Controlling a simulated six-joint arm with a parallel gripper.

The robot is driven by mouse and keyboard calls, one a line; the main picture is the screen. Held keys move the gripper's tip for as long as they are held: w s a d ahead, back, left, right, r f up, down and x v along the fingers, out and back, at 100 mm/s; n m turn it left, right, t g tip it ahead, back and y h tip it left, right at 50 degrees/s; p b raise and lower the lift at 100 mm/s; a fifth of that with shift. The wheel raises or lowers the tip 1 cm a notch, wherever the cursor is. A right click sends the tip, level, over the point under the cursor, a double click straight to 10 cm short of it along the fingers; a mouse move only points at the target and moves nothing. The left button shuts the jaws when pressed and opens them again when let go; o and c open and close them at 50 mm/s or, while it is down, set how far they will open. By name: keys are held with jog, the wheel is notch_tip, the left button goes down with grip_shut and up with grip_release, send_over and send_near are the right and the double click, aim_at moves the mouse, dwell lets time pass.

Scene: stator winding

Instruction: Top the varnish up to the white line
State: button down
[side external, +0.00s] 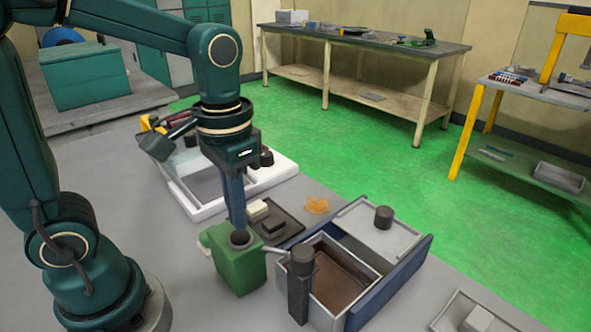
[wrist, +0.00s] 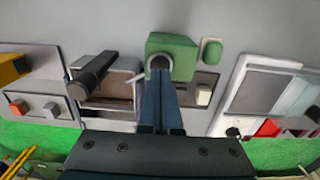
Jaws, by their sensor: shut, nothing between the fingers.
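A green can (side external: 238,270) with a dark round top opening or cap (side external: 239,239) and a thin grey spout stands upright on the grey surface. It also shows in the wrist view (wrist: 183,47). My gripper (side external: 238,222) points straight down, its fingers shut and empty, with the tips at or just above the dark cap; I cannot tell if they touch. To the right, an open grey tank (side external: 378,264) holds brown varnish (side external: 340,284); it shows in the wrist view too (wrist: 122,78). I cannot make out a white line in it.

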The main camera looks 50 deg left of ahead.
jog(key=shift+r, duration=2.45)
jog(key=s+t, duration=0.1)
jog(key=t, duration=0.1)
jog(key=s+f+t, duration=0.2)
jog(key=t, duration=0.1)
jog(key=shift+s+a+f+t, duration=0.1)
jog(key=shift+s+a+t, duration=0.2)
jog(key=shift+s+a, duration=0.1)
